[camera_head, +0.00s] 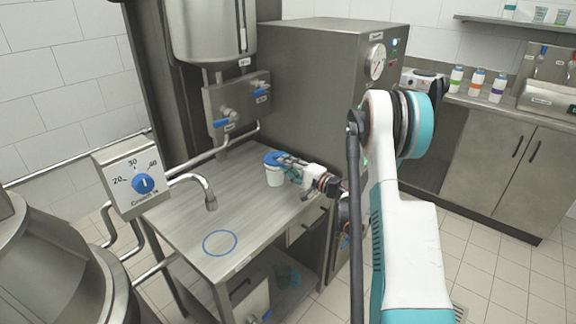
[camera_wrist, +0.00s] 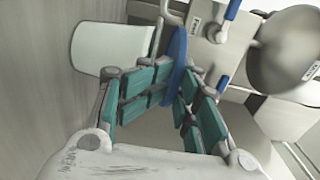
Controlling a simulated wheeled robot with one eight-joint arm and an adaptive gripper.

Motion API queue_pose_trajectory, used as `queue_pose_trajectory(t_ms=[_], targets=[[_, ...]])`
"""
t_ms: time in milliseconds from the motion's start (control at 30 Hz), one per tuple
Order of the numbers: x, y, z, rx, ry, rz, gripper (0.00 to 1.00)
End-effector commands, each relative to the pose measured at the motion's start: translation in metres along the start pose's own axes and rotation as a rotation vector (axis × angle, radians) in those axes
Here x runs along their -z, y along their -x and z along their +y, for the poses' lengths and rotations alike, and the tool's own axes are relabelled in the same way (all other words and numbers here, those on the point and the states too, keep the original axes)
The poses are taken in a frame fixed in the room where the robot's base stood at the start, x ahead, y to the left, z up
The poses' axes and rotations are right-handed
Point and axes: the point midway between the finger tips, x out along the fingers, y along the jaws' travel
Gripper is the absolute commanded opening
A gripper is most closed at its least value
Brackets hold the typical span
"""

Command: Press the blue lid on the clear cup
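The cup (camera_head: 275,177) looks milky white and stands upright on the steel table; in the wrist view the cup (camera_wrist: 100,50) appears sideways at the upper left. The blue lid (camera_head: 271,157) is just above the cup's rim. In the wrist view the blue lid (camera_wrist: 179,45) shows nearly edge-on, to the right of the rim, with a narrow gap between them. My gripper (camera_head: 281,160) reaches in from the right. In the wrist view my gripper (camera_wrist: 172,80) has its teal-padded fingers on both faces of the lid, shut on it.
The steel table (camera_head: 180,225) has a blue ring mark (camera_head: 220,243) and free room in front of the cup. A curved spout (camera_head: 203,190) rises at the left beside a dial box (camera_head: 132,178). Blue-handled valves (camera_head: 240,105) hang behind. A large steel cabinet (camera_head: 310,90) stands at the back.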

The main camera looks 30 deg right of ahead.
Motion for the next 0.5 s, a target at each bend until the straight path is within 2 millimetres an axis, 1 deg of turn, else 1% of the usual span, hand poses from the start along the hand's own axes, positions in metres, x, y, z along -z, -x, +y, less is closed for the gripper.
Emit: queue_pose_trajectory(t_ms=[33, 333, 433, 500], targets=[[-0.002, -0.002, 0.005, -0.006, 0.004, -0.004, 0.28], [0.001, 0.001, 0.002, -0.004, 0.003, 0.0, 0.28], [0.001, 0.009, 0.001, -0.003, 0.002, 0.002, 0.28], [0.001, 0.019, 0.001, -0.003, 0.002, 0.003, 0.28]])
